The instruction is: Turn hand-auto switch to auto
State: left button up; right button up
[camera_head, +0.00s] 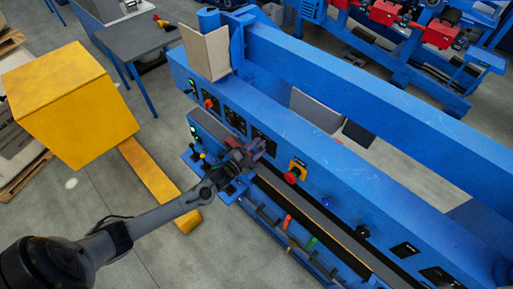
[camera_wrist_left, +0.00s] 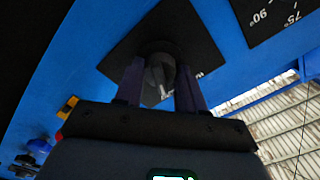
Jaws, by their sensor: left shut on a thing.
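The hand-auto switch is a dark rotary knob (camera_wrist_left: 160,78) on a black plate (camera_wrist_left: 140,40) fixed to the blue panel in the left wrist view. A pale pointer mark shows on the knob. My left gripper (camera_wrist_left: 161,88) has its two fingers on either side of the knob and is shut on it. In the head view my left gripper (camera_head: 245,155) is at the front face of the blue machine, and it hides the knob there. The lettering on the plate is mostly hidden by the fingers. My right gripper is in neither view.
A red emergency button (camera_head: 291,177) on a yellow plate sits right of the gripper on the blue machine (camera_head: 345,180). Black dial plates (camera_head: 235,120) are above left. A yellow box (camera_head: 75,100) stands at left. Small levers (camera_head: 287,222) line the lower ledge.

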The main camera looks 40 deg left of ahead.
pick_arm(q)
jog(key=o, duration=1)
jog(key=shift+o, duration=0.2)
jog(key=s+b, duration=0.1)
jog(key=s, duration=0.9)
jog(key=shift+s+a, duration=0.4)
